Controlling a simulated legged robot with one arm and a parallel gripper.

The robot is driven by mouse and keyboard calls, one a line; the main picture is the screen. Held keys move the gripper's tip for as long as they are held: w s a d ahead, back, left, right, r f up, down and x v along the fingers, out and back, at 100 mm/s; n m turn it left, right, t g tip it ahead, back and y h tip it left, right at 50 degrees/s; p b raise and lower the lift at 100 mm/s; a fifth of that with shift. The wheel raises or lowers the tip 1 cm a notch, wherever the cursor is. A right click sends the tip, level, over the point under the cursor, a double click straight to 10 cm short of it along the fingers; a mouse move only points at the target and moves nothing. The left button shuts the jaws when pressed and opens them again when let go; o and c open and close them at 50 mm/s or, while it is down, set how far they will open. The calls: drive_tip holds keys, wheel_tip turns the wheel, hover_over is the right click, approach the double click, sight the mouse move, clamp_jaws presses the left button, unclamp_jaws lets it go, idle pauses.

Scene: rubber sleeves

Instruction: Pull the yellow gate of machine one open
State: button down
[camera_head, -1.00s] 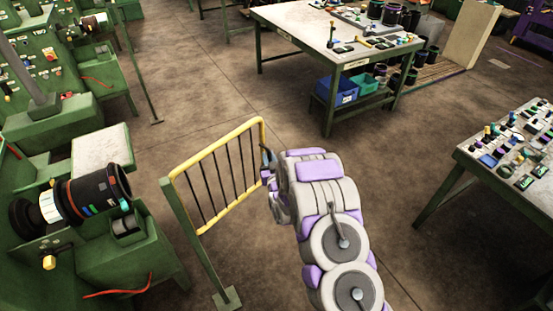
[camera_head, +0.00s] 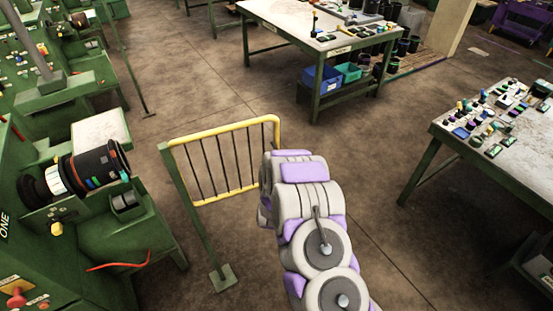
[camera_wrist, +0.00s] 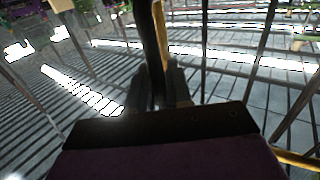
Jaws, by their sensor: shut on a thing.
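The yellow gate (camera_head: 222,131) is a tubular frame with dark upright bars. It stands on the green post (camera_head: 193,217) with a square foot beside machine one (camera_head: 12,230), the green machine at the left marked ONE. The gate stands out from the post, its free end toward my arm. In the head view my arm hides my gripper and part of that end. In the wrist view the dark fingers of my gripper (camera_wrist: 162,88) are shut at the gate's yellow end bar (camera_wrist: 160,35); a dark upright stands close beside it.
A dark cylinder with rubber sleeves (camera_head: 95,168) sits on the machine. A workbench (camera_head: 275,18) with blue and teal bins stands at the back. Another table (camera_head: 520,170) with small parts is at the right. Bare floor lies between them.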

drive_tip(key=c, duration=1.2)
unclamp_jaws()
drive_tip(key=shift+a, duration=0.15)
drive_tip(key=shift+s, duration=0.1)
drive_tip(key=shift+s+a+p, duration=0.25)
drive_tip(key=shift+s+a, duration=0.15)
drive_tip(key=shift+s, duration=2.45)
drive_tip(key=shift+s+a+p, duration=0.25)
drive_tip(key=shift+s+a, duration=0.2)
drive_tip(key=shift+s, duration=2.35)
drive_tip(key=shift+s+a+p, duration=0.25)
drive_tip(key=shift+s+a, duration=0.15)
drive_tip(key=shift+s, duration=2.45)
drive_tip(key=shift+f, duration=0.1)
